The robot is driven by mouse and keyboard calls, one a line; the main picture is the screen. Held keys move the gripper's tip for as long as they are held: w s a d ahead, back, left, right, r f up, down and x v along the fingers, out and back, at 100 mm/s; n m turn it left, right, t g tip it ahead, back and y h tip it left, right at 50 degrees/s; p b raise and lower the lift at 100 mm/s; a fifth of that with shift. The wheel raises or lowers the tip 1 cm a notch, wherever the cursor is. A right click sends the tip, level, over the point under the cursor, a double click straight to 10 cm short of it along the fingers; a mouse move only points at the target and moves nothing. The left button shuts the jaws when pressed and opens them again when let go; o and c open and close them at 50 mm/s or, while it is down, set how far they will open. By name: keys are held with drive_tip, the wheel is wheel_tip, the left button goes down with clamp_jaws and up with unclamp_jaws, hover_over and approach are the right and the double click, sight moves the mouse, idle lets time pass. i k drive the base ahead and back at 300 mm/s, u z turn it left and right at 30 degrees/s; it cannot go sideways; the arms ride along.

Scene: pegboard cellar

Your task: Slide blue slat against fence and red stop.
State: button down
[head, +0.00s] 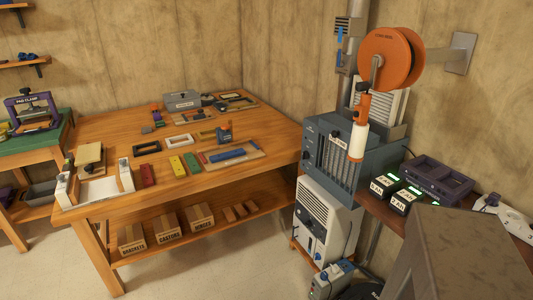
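A blue slat (227,155) lies on a light wooden board (256,150) near the right front of the workbench. A small red piece (202,158) shows at the board's left end; it may be the red stop. The fence is too small to make out clearly, so I cannot tell whether the slat touches it or the stop. My gripper is not in view.
A blue and wood tool (223,135) stands behind the board. A grey-blue cabinet (375,160) stands right of the bench.

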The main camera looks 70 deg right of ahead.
sight(219, 158)
drive_tip(key=u, duration=0.55)
drive_tip(key=k, duration=0.15)
drive_tip(key=z, duration=1.85)
drive_tip(key=i, duration=1)
drive_tip(key=z, duration=0.1)
drive_tip(key=k, duration=0.6)
